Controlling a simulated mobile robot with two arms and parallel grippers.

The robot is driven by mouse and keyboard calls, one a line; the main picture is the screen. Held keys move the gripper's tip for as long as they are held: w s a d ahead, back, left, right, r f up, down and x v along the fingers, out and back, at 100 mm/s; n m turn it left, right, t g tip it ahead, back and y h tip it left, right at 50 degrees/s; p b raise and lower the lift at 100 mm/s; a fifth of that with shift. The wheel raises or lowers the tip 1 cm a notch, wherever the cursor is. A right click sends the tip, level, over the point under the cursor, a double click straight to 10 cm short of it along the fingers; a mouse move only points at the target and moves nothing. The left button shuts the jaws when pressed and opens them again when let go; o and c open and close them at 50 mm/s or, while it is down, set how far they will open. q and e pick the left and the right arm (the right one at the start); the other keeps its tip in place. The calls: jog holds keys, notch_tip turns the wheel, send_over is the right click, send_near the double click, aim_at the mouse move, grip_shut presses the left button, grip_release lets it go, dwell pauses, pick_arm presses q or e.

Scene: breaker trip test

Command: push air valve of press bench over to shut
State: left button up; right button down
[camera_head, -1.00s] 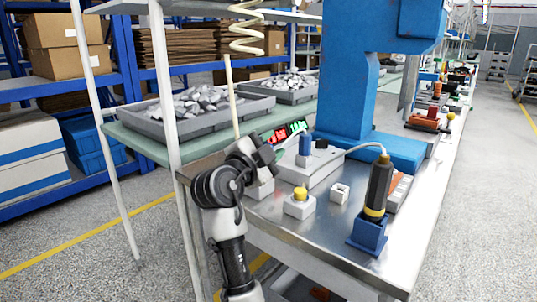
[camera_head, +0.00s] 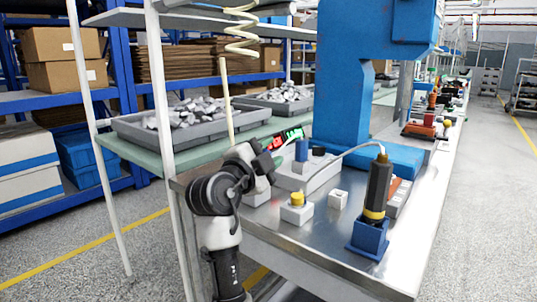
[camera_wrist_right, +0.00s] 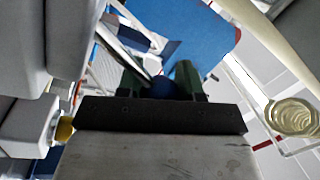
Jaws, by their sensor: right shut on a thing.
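My right gripper (camera_head: 276,162) is at the left end of the bench top, beside a grey box (camera_head: 318,176) with an upright blue part (camera_head: 301,150). In the right wrist view its two dark green fingers (camera_wrist_right: 160,82) are shut on a rounded dark blue part (camera_wrist_right: 164,88), mostly hidden between them. I cannot tell for sure whether this is the air valve's handle; no valve body shows clearly, and the arm covers that corner of the bench. The blue press (camera_head: 345,85) stands behind on the metal bench (camera_head: 310,228). My left gripper is not in view.
A yellow button on a white box (camera_head: 297,208), a small white block (camera_head: 338,199) and a dark tool in a blue holder (camera_head: 376,195) stand right of my arm. A coiled hose (camera_head: 241,35) hangs above. Grey trays (camera_head: 185,128) lie behind.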

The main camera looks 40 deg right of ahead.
jog(key=shift+r, duration=0.15)
jog(key=c, duration=1)
grip_release()
jog(key=shift+o, duration=1.3)
jog(key=shift+w, duration=0.1)
jog(key=shift+a+f, duration=0.1)
jog(key=shift+f, duration=0.1)
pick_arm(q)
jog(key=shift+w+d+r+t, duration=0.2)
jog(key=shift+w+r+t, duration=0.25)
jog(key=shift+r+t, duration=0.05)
pick_arm(e)
jog(key=v, duration=1)
jog(key=shift+a, duration=0.25)
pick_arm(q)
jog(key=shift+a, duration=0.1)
pick_arm(e)
jog(key=shift+f, duration=0.1)
